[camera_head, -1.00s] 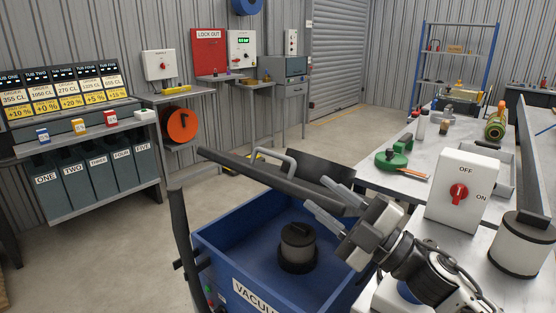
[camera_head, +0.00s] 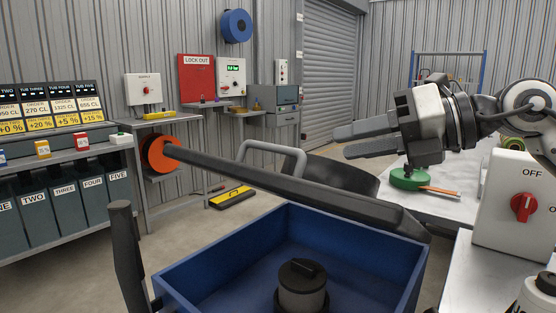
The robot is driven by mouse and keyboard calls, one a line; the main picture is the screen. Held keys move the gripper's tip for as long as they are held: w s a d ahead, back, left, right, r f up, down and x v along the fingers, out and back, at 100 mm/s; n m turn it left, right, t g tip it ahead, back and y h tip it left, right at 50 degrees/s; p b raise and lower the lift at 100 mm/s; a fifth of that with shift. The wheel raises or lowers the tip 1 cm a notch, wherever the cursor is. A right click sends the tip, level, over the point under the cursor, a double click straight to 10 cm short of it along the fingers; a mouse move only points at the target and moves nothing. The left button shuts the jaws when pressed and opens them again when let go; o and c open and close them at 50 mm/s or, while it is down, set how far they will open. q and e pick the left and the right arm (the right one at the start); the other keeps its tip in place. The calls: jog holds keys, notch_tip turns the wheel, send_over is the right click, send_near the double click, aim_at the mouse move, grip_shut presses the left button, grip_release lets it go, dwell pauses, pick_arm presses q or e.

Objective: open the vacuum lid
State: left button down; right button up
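The vacuum is an open-topped blue box (camera_head: 212,262) at the bottom centre. A dark canister (camera_head: 302,290) with a black cap stands inside it. A long dark bar or panel edge (camera_head: 290,192) slants across the box's back, with a grey loop handle (camera_head: 272,150) and a dark curved panel (camera_head: 345,175) behind it. I cannot tell which of these is the lid; the box interior is exposed. My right gripper (camera_head: 348,141) is above and behind the bar's right half, fingers pointing left, apart and empty. It appears clear of the bar and handle. My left gripper is not in view.
A dark upright post (camera_head: 128,258) stands at the box's left. A white OFF switch box (camera_head: 502,192) with a red knob sits on the bench at right. Free floor (camera_head: 205,228) lies left of the vacuum.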

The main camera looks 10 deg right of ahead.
jog(key=x, duration=1.2)
jog(key=shift+w+a+f, duration=0.1)
jog(key=shift+w+a, duration=0.05)
jog(key=shift+a, duration=0.05)
jog(key=shift+p, duration=0.3)
grip_shut()
